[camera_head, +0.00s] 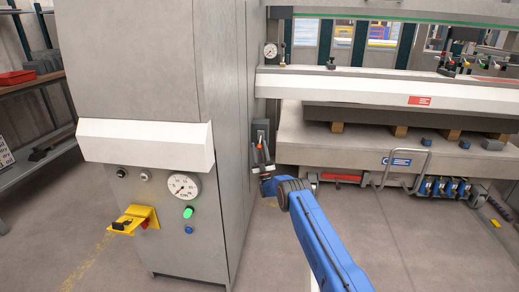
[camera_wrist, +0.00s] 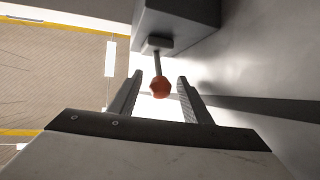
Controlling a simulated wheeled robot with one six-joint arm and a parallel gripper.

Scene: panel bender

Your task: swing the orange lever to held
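The orange lever shows in the wrist view as an orange ball knob (camera_wrist: 160,87) on a thin grey stem that comes out of a grey box (camera_wrist: 178,18). My gripper (camera_wrist: 160,88) is open, with one finger on each side of the knob and a visible gap on both sides. In the head view my gripper (camera_head: 262,165) is at the side of the tall grey cabinet, just below the lever's dark mounting box (camera_head: 260,132). The lever is small there, partly hidden by my gripper, and its exact angle is hard to tell.
The tall grey cabinet (camera_head: 170,240) stands directly left of my gripper, with a gauge (camera_head: 184,186) and a yellow bracket (camera_head: 134,220) on its front. The panel bender's bed (camera_head: 350,150) is to the right, with a metal handle (camera_head: 405,168). Open floor lies between.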

